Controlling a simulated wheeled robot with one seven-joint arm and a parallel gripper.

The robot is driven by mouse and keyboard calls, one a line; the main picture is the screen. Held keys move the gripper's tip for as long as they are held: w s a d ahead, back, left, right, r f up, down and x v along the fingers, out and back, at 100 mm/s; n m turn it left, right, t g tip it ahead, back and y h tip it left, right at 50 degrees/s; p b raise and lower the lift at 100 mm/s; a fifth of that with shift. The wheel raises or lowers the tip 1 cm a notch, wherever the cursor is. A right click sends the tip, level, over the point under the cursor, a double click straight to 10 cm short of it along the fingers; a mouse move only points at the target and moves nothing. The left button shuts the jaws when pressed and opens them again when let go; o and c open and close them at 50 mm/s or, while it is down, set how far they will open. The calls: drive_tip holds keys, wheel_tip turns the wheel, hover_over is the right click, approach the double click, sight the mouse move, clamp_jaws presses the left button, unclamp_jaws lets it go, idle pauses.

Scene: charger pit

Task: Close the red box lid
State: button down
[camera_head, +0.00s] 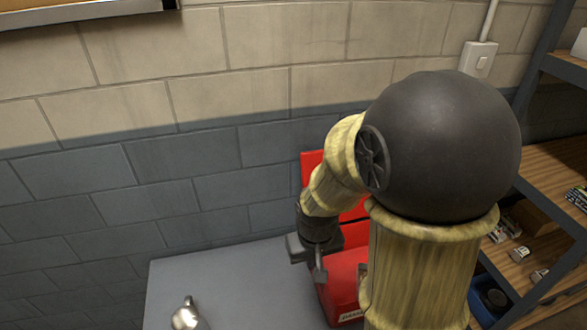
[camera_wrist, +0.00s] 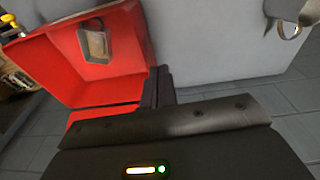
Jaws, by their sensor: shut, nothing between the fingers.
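The red box (camera_head: 345,285) stands on a grey table, largely hidden behind my arm in the head view. Its red lid (camera_head: 311,165) is raised against the wall side, so the box is open. In the wrist view the open red box (camera_wrist: 60,60) fills the upper left, with a small tan and grey item (camera_wrist: 95,43) inside it. My gripper (camera_head: 320,277) is at the box's left side in the head view. In the wrist view its fingers (camera_wrist: 162,72) are together and empty, close beside the box's edge; I cannot tell whether they touch it.
The grey table top (camera_head: 230,285) is clear left of the box, except for a shiny metal object (camera_head: 188,315) near the front. A brick wall (camera_head: 230,150) stands behind. Shelving (camera_head: 555,165) with small items is at the right.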

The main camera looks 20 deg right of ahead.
drive_tip(key=w+d+n+g+h+p, duration=0.1)
drive_tip(key=w+n+g+h+p, duration=0.2)
drive_tip(key=w+h+p, duration=0.8)
drive_tip(key=w+a+r+n+t+h+p, duration=0.3)
drive_tip(key=w+a+t, duration=0.4)
drive_tip(key=w, duration=0.5)
wheel_tip(320, 180, up, 2)
drive_tip(key=shift+a+r+n+h+p, duration=0.1)
drive_tip(key=shift+a+n+h+p, duration=0.2)
drive_tip(key=shift+a+h, duration=0.45)
drive_tip(key=shift+d, duration=0.15)
drive_tip(key=p+x, duration=0.3)
drive_tip(key=x, duration=0.6)
drive_tip(key=shift+s+d+r+p, duration=0.1)
drive_tip(key=shift+d+p, duration=0.05)
drive_tip(key=shift+p, duration=0.25)
drive_tip(key=shift+d, duration=0.35)
drive_tip(key=shift+f, duration=0.2)
